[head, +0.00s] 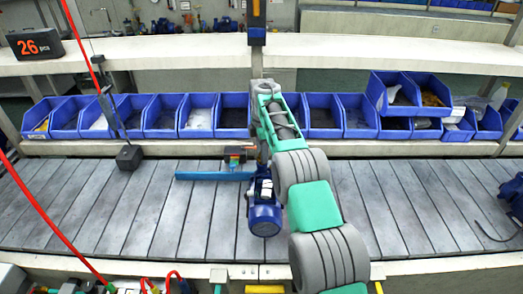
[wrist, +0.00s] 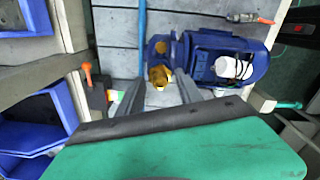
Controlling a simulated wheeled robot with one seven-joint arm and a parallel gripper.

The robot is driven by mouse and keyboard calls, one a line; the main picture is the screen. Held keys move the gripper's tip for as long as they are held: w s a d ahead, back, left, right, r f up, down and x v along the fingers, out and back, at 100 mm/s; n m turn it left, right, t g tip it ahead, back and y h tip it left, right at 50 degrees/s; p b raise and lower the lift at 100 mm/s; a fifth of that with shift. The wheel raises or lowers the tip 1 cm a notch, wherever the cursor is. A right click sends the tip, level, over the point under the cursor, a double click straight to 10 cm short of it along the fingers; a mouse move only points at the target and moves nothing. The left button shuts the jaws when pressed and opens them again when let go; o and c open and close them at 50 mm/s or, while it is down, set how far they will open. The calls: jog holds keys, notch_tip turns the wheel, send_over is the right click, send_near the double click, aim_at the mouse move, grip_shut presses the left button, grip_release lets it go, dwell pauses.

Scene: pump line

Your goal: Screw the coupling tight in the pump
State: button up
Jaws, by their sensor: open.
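The blue pump (head: 264,215) lies on the slatted grey conveyor, below the end of my arm in the head view. In the wrist view the pump (wrist: 238,62) lies right of centre, with a white part on its body. The brass-coloured coupling (wrist: 160,75) is at the pump's left end. My gripper (wrist: 158,80) is open, with one finger on each side of the coupling in the picture. I cannot tell whether the fingers touch it or how deep it is seated. In the head view my gripper (head: 262,158) is small and partly hidden by my arm.
A blue bar (head: 213,176) lies left of the pump. A small orange-and-dark item (head: 236,153) is just behind it. A row of blue bins (head: 163,117) lines the back. A dark block (head: 129,157) hangs at left. Conveyor right of my arm is mostly clear.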

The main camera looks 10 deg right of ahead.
jog(key=shift+r+n+p, duration=0.25)
jog(key=shift+n+p, duration=0.85)
jog(key=shift+n, duration=0.3)
jog(key=shift+f+n, duration=0.25)
jog(key=shift+n, duration=0.15)
jog(key=shift+c, duration=0.4)
grip_shut()
jog(key=shift+p, duration=0.4)
